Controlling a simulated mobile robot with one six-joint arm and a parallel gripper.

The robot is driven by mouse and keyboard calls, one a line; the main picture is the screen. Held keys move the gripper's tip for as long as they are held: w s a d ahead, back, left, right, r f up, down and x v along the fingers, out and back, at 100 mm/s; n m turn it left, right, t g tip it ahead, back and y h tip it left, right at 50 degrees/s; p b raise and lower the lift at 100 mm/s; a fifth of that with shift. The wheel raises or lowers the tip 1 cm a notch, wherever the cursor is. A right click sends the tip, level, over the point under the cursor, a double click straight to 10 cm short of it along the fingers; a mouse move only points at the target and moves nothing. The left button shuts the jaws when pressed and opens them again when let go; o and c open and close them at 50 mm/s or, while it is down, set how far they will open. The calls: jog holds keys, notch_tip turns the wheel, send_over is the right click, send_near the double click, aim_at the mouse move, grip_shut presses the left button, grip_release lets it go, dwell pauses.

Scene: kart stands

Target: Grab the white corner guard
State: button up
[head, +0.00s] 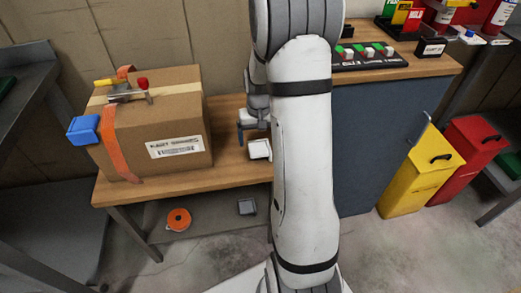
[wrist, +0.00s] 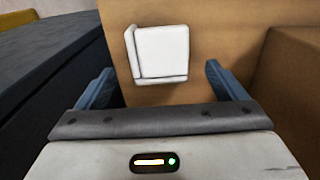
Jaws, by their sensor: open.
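The white corner guard (head: 259,149) lies on the wooden bench, to the right of the cardboard box. It also shows in the wrist view (wrist: 161,53), upper middle, as a white square piece with a raised side on its left. My gripper (wrist: 162,85) is open, with a blue finger on either side of the picture. The guard appears ahead of and between the fingers, and I see no contact. In the head view my gripper (head: 252,130) is partly hidden behind my arm, close to the guard.
The cardboard box (head: 185,120) carries an orange strap and a blue corner guard (head: 84,130). A grey piece (head: 247,207) and an orange roll (head: 179,220) sit on the lower shelf. A dark cabinet (head: 375,150) rises right of the low wooden bench (head: 235,165).

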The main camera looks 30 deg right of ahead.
aim_at(260, 151)
notch_tip(260, 151, down, 3)
jog(key=shift+r, duration=0.1)
jog(key=c, duration=1.1)
